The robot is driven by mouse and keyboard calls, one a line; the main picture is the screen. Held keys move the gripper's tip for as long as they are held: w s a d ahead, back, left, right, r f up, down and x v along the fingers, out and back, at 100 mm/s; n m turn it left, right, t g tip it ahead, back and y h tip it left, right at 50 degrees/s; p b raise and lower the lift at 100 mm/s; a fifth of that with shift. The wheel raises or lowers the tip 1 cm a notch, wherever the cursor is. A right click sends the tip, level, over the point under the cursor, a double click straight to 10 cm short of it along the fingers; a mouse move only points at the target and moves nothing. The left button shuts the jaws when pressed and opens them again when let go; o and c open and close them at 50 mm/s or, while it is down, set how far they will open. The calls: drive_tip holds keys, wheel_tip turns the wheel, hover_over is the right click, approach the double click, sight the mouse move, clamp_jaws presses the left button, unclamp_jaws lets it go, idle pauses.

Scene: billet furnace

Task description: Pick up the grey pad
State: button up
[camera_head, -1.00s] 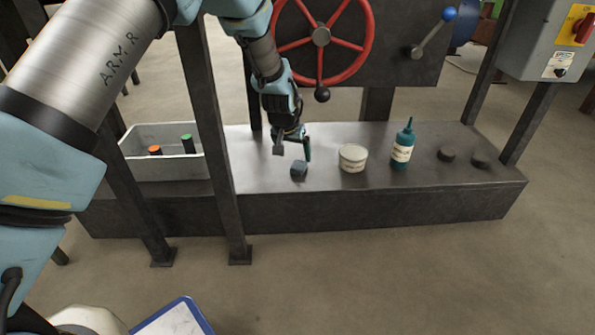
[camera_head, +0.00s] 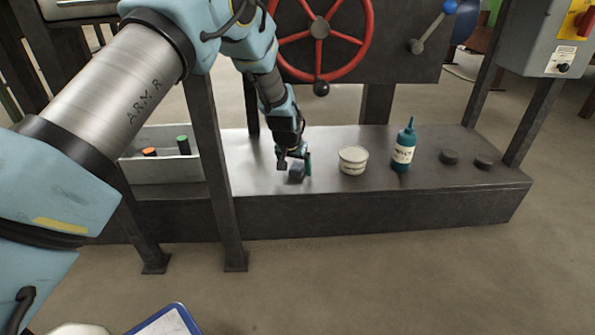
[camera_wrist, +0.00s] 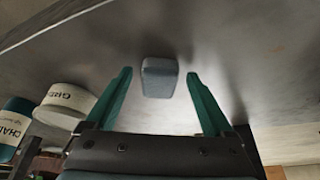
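The grey pad (camera_head: 297,171) is a small blue-grey block lying on the metal bench top (camera_head: 255,178). In the wrist view the pad (camera_wrist: 159,77) sits between and just beyond the fingertips, with a gap on each side. My gripper (camera_head: 295,165) points down at the pad from above. Its two green fingers are spread open in the wrist view (camera_wrist: 160,75), and nothing is held. In the head view the fingers partly hide the pad.
A grey bin (camera_head: 165,170) holding markers is at left. The red handwheel (camera_head: 320,28) is behind. A steel post (camera_head: 215,170) stands in front.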

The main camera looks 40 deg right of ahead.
sight(296, 167)
clamp_jaws()
idle(0.5)
drive_tip(key=shift+r, duration=0.1)
drive_tip(key=shift+r+p, duration=0.45)
drive_tip(key=shift+r, duration=0.1)
drive_tip(key=p+v, duration=0.2)
drive_tip(key=shift+a+r, duration=0.15)
drive_tip(key=shift+r, duration=0.2)
drive_tip(key=s+a+p, duration=0.2)
drive_tip(key=s+a, duration=0.2)
drive_tip(key=a, duration=0.3)
drive_tip(key=s+a+p, duration=0.2)
drive_tip(key=s+a, duration=0.2)
drive_tip(key=a, duration=0.4)
drive_tip(key=shift+f, duration=0.2)
drive_tip(key=shift+s, duration=0.1)
